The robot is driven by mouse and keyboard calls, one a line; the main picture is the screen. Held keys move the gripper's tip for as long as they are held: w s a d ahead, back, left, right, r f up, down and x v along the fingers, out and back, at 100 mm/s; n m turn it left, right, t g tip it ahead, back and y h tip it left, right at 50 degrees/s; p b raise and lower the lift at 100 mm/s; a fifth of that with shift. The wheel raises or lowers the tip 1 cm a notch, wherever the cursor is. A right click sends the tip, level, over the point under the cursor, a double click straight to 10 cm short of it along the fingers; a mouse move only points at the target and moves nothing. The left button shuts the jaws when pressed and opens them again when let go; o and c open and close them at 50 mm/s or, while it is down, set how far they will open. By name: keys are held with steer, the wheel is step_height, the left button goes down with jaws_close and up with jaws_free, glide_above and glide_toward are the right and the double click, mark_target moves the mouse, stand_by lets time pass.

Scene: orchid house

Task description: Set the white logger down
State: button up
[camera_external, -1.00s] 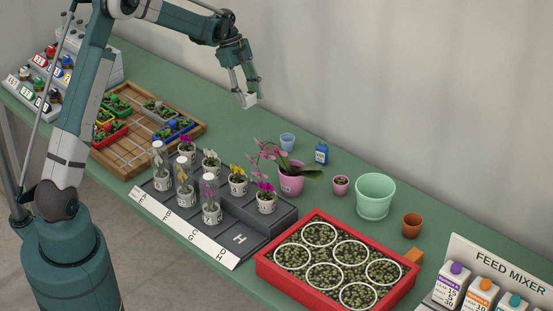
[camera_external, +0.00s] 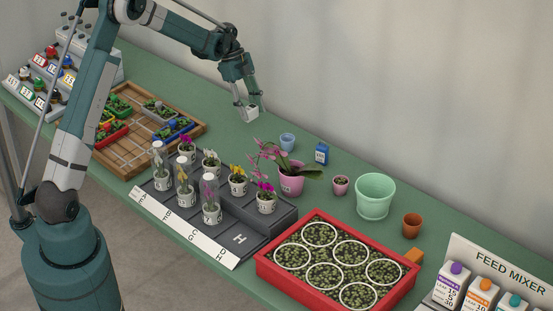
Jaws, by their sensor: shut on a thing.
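The white logger (camera_external: 252,114) is a small white block between the fingertips of my gripper (camera_external: 247,107), at the back of the green bench (camera_external: 225,130). My gripper points down and is shut on the logger. The logger is at or very near the bench top; I cannot tell whether it touches. A blue logger-like box (camera_external: 321,153) with a pale label stands apart, further right.
A light blue cup (camera_external: 287,141) and a pink pot with an orchid (camera_external: 291,182) stand right of my gripper. A stepped dark rack (camera_external: 270,226) holds several potted orchids in front. A wooden tray (camera_external: 130,157) lies left. Bench around the logger is clear.

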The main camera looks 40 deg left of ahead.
mark_target(250, 119)
steer(key=shift+f, duration=0.4)
steer(key=shift+f, duration=1.85)
steer(key=shift+f+b, duration=0.15)
steer(key=shift+b, duration=0.25)
steer(key=o, duration=0.9)
steer(key=p+v, duration=0.1)
steer(key=v, duration=1.1)
steer(key=shift+p, duration=0.35)
